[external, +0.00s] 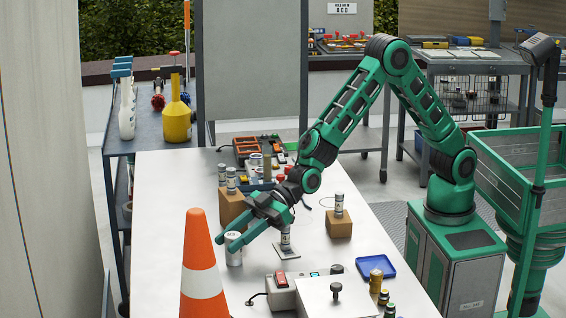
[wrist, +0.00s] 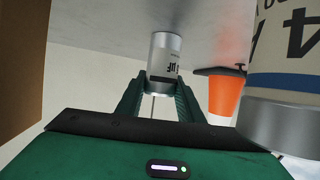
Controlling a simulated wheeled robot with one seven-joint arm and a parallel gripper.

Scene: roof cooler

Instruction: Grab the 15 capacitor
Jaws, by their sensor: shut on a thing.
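My gripper (external: 229,242) reaches low over the white table, left of its middle, behind the orange cone. Its fingers are closed around a silver-white cylindrical capacitor (external: 234,256). In the wrist view this capacitor (wrist: 164,58) sits between the two green fingertips (wrist: 160,88); its label shows "µF", but I cannot read its number for certain. It appears upright at table level; I cannot tell if it touches the table. Other capacitors stand on a brown block (external: 231,205), on a second brown block (external: 339,227) and on a small plate (external: 286,251).
The orange-and-white cone (external: 201,265) stands close in front of my gripper. A large labelled cylinder (wrist: 290,70) is very near at right in the wrist view. Grey boxes (external: 335,295), a blue tray (external: 376,267) and small parts lie at the table's front right.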

